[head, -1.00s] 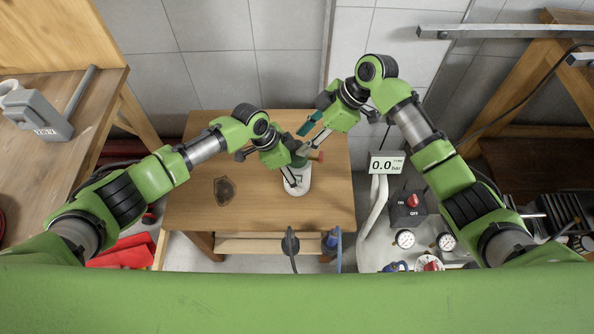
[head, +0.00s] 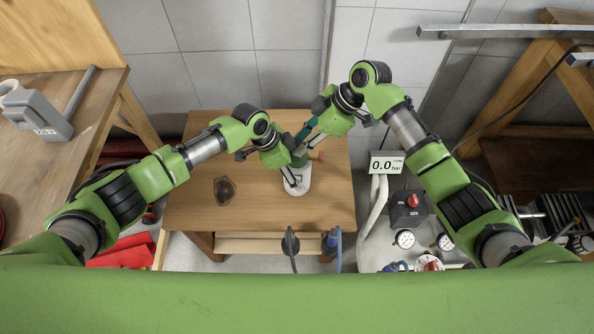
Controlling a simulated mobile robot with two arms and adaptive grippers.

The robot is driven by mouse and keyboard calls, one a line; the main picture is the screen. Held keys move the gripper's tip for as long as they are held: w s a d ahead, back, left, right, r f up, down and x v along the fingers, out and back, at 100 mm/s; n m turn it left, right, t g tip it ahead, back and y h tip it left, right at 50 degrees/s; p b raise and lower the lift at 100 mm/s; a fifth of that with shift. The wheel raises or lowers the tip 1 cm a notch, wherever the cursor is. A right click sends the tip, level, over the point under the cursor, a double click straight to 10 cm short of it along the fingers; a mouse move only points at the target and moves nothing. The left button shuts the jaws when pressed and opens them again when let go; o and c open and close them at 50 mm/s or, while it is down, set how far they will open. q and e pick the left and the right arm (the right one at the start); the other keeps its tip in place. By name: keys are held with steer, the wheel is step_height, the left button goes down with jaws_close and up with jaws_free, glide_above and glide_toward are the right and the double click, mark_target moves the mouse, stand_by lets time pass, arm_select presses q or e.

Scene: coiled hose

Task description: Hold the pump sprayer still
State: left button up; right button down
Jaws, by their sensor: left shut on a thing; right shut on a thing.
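The pump sprayer (head: 299,186) stands on the wooden table, its white body showing below my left gripper. An orange-red tip (head: 317,155) sticks out to the right near its top. My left gripper (head: 296,183) reaches down from the left and is shut on the sprayer's body. My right gripper (head: 302,146) is just above and behind it, shut on a thin teal thing (head: 306,130). The arms hide most of the sprayer's top, so I cannot tell whether the teal thing touches it.
The wooden table (head: 250,215) is mostly bare, with a dark flat piece (head: 224,190) at left. A 0.0 bar display (head: 386,164), a control box (head: 408,208) and gauges (head: 404,239) stand at right. A workbench (head: 60,165) is at far left.

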arm_select(q)
steer(key=shift+a+f, duration=0.1)
arm_select(e)
steer(key=shift+r, duration=1.25)
arm_select(q)
steer(key=shift+s+a+f, duration=0.15)
steer(key=shift+a+f, duration=0.1)
steer(key=shift+f, duration=0.05)
arm_select(e)
steer(key=shift+w+a+r, duration=0.1)
steer(key=shift+a+r, duration=0.05)
steer(key=shift+r, duration=0.75)
steer(key=shift+a+r, duration=0.1)
steer(key=shift+r, duration=0.75)
arm_select(q)
steer(key=shift+d, duration=0.1)
arm_select(e)
steer(key=shift+r, duration=0.15)
arm_select(q)
steer(key=shift+r, duration=0.15)
steer(key=shift+d, duration=0.15)
arm_select(e)
steer(key=shift+d+f, duration=0.15)
steer(key=shift+f, duration=0.2)
arm_select(q)
steer(key=shift+d+r, duration=0.15)
steer(key=shift+r, duration=0.05)
arm_select(e)
steer(key=shift+d+f, duration=0.1)
steer(key=shift+f, duration=0.95)
